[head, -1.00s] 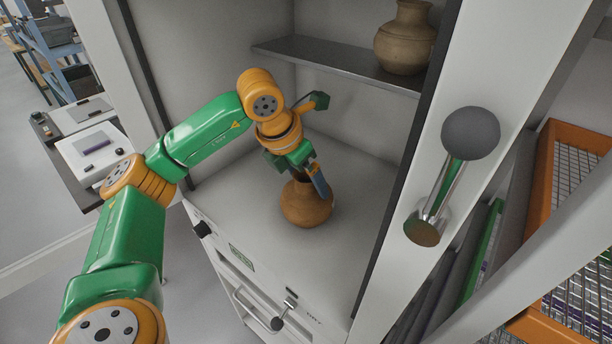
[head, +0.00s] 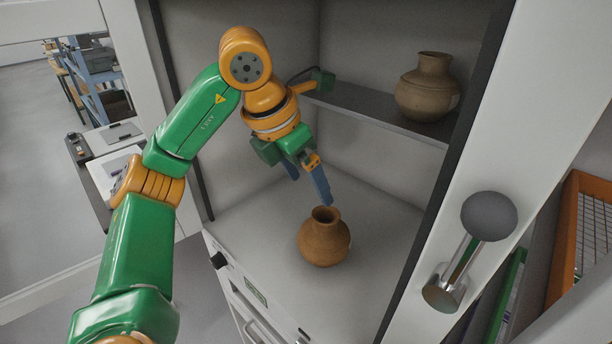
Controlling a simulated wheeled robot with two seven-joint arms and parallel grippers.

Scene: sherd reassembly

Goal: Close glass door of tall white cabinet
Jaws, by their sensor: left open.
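The tall white cabinet (head: 520,110) stands open in front of me, with a pale interior and dark edge strips. A white-framed clear panel (head: 128,45), which looks like its glass door, stands swung out on the left; the floor shows through it. A brown clay pot (head: 325,243) stands upright on the cabinet floor. My left gripper (head: 309,183) is inside the cabinet, open and empty, just above the pot's mouth; a fingertip is near the rim, and whether they touch is hard to tell. My right gripper is not in view.
A second clay pot (head: 428,88) stands on the grey shelf (head: 375,108). A ball-ended metal handle (head: 470,245) sticks out from the right post. An orange-framed mesh rack (head: 580,220) is at right. My left arm passes through the cabinet opening.

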